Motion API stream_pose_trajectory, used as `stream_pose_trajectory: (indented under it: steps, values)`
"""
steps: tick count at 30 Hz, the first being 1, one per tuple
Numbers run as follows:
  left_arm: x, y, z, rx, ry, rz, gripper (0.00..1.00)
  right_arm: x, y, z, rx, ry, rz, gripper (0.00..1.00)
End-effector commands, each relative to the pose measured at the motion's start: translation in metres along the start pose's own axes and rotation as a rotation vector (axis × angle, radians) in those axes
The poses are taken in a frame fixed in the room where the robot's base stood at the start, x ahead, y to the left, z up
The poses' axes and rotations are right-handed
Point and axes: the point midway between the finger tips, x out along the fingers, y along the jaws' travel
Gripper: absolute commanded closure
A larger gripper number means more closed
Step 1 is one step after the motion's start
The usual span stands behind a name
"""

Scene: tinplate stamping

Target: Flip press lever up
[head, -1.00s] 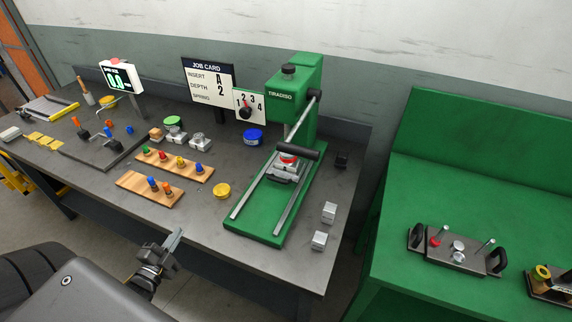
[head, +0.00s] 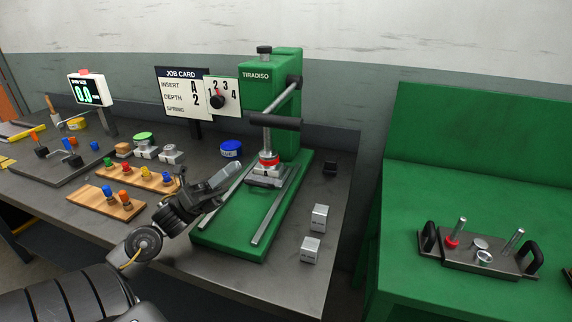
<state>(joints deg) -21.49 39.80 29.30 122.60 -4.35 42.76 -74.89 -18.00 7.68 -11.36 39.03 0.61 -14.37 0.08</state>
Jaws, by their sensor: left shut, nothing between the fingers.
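The green press (head: 262,85) marked TIRADISO stands on the dark workbench. Its lever (head: 286,101) is a metal rod that runs from a pivot on the right of the press head down toward the front. It ends in a black crossbar handle (head: 275,121) above the tooling with the red ring (head: 268,160). My left gripper (head: 232,174) is shut and empty. It is over the left side of the green press base (head: 230,231), left of and below the handle, apart from it in the picture. My right gripper is not in view.
A job card sign (head: 183,93) and a numbered dial (head: 219,98) stand left of the press. Wooden racks (head: 137,176) with coloured pegs lie to the left. Two metal blocks (head: 315,233) sit right of the base. A green table (head: 480,190) holds a plate with black handles (head: 480,257).

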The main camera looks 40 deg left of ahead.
Motion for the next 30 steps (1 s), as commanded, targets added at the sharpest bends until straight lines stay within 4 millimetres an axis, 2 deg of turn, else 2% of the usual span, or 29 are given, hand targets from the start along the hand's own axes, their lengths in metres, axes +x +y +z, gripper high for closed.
stream_pose_trajectory:
  steps: [14,17,24,30]
  values:
    - [0.007,-0.003,0.000,0.014,0.009,-0.017,1.00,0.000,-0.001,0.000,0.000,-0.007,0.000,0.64]
    - [0.018,-0.004,0.001,0.013,0.009,-0.018,1.00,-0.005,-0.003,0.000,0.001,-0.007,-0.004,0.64]
    - [0.061,-0.005,0.002,0.013,0.009,-0.019,1.00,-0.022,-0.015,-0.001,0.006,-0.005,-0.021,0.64]
    - [0.090,-0.005,0.001,0.012,0.008,-0.018,1.00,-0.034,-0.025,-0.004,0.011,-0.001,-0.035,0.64]
